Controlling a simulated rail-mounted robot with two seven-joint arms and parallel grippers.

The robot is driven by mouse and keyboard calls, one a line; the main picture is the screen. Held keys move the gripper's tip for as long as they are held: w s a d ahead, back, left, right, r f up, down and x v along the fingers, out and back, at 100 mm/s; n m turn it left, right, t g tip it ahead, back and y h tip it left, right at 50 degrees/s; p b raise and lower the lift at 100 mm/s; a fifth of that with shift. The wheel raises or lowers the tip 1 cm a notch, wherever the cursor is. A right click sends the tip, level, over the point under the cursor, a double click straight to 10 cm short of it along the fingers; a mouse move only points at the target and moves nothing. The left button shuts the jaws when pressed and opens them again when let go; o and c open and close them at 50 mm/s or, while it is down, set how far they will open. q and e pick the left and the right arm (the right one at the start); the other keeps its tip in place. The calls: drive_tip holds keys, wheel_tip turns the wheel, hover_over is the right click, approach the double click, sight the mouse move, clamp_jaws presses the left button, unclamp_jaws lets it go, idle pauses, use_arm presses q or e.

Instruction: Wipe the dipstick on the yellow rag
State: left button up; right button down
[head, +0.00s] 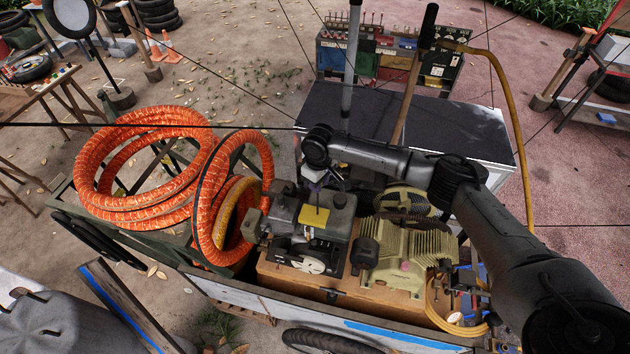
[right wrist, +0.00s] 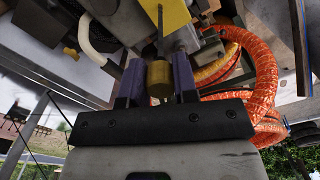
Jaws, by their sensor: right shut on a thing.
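My right gripper (head: 318,184) is over the compressor on the cart, below the end of my dark arm. In the right wrist view, its two purple fingers (right wrist: 158,82) are shut on the brass-coloured handle of the dipstick (right wrist: 159,76). The dipstick's thin rod runs from the handle towards the yellow rag (right wrist: 174,14). In the head view, the yellow rag (head: 314,218) hangs or lies on the grey machine just below the gripper, and the thin rod crosses in front of it. I cannot tell whether rod and rag touch. My left gripper is not in view.
The compressor's finned motor (head: 402,258) stands right of the rag on a wooden base (head: 300,283). Coiled orange hoses (head: 150,175) lie to the left. A dark-topped box (head: 470,128) stands behind, with a yellow hose (head: 510,100) arching over its right side.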

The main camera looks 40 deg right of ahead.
drive_tip(key=shift+s+d, duration=0.6)
drive_tip(key=shift+s, duration=0.35)
drive_tip(key=shift+r, duration=0.1)
drive_tip(key=shift+r, duration=0.3)
idle(0.5)
drive_tip(key=shift+r, duration=0.1)
